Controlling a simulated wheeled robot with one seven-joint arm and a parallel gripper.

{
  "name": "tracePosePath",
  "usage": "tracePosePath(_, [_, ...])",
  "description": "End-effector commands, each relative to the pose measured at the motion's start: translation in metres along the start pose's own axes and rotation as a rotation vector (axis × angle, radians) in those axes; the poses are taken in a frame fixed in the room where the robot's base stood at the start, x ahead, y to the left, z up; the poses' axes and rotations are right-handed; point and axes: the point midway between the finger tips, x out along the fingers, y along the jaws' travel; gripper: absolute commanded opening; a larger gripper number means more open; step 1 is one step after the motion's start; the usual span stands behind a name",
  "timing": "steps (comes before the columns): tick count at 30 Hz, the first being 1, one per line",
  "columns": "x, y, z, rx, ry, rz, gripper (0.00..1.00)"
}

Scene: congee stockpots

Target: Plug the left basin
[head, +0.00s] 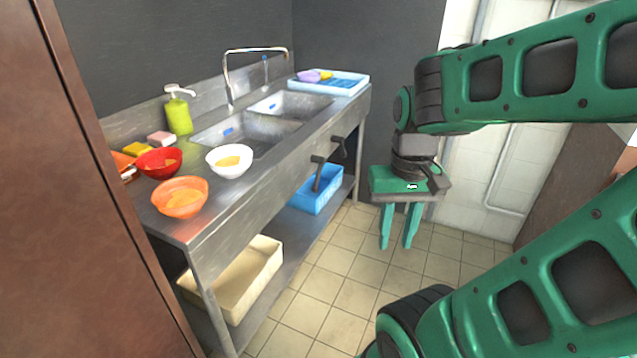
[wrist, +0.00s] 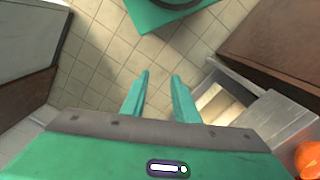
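The left basin (head: 258,138) is the nearer of two sunken basins in the metal sink counter. Its floor is partly hidden behind a white bowl, and I cannot make out a drain or plug. A small blue patch shows on its back wall. Two black lever handles, a nearer one (head: 318,172) and a farther one (head: 339,146), stick out at the counter's front. My gripper (head: 398,242) hangs right of the sink over the tiled floor, pointing down. In the wrist view my gripper (wrist: 160,78) has its fingers apart with nothing between them.
A white bowl (head: 230,162), red bowl (head: 150,168), orange bowl (head: 180,205) and green soap bottle (head: 178,115) stand on the counter. A blue bin (head: 314,200) and cream bin (head: 240,285) sit below. The floor is clear.

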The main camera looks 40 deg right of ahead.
Motion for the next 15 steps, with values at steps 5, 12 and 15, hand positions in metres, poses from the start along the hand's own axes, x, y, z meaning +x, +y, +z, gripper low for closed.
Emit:
tracePosePath(5, [-0.004, 0.004, 0.002, 0.004, 0.02, -0.008, 0.0])
tracePosePath(12, [0.004, -0.012, -0.052, 0.024, 0.07, -0.029, 0.0])
tracePosePath(15, [0.011, -0.021, -0.081, 0.036, 0.097, -0.051, 0.0])
